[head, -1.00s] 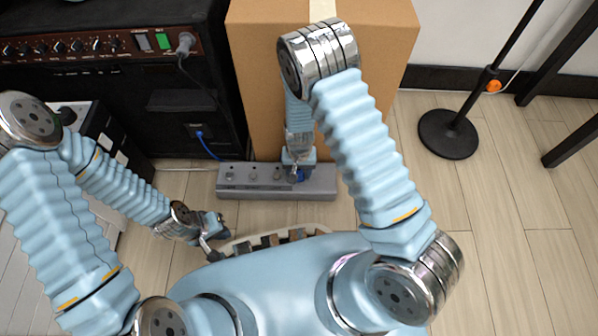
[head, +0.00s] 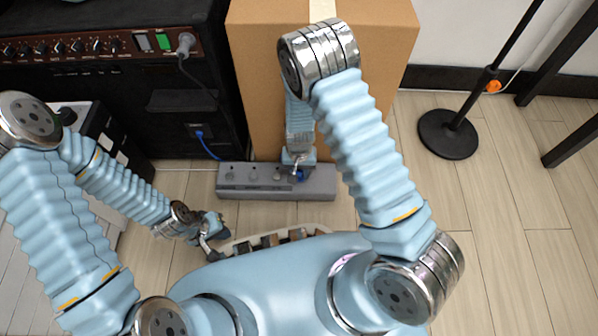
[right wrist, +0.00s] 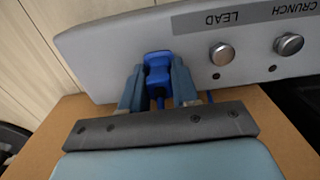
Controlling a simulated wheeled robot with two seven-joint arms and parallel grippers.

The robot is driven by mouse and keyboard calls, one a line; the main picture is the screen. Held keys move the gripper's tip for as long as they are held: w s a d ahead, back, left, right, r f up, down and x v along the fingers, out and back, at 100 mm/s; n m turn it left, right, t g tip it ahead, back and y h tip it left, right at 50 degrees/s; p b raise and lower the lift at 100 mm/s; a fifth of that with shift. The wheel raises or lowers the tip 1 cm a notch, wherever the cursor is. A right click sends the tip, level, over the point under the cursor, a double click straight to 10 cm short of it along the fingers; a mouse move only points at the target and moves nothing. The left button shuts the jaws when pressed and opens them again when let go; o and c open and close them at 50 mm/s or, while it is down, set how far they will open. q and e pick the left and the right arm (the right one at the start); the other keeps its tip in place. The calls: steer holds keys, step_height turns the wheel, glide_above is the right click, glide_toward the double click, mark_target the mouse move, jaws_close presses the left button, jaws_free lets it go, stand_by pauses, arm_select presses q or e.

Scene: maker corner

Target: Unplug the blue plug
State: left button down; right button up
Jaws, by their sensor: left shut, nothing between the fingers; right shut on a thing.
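The blue plug (head: 301,175) is at the right part of a grey box with knobs (head: 262,193) on the floor. My right gripper (head: 298,170) reaches down from above and is shut on the plug. In the right wrist view the plug (right wrist: 158,74) sits between the two fingers, against the grey panel beside the label "LEAD". Whether its tip is still inside a socket is hidden. My left gripper (head: 212,238) is shut and empty, low and left of the grey box.
A black amplifier (head: 110,95) stands at the left, with a blue cable (head: 208,148) running down from it. A cardboard box (head: 250,80) stands behind the grey box. A stand with a round black base (head: 447,135) is at the right. The floor between is clear.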

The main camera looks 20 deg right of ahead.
steer(key=shift+r, duration=0.1)
jaws_close()
steer(key=shift+r+p, duration=2.4)
steer(key=shift+r, duration=0.55)
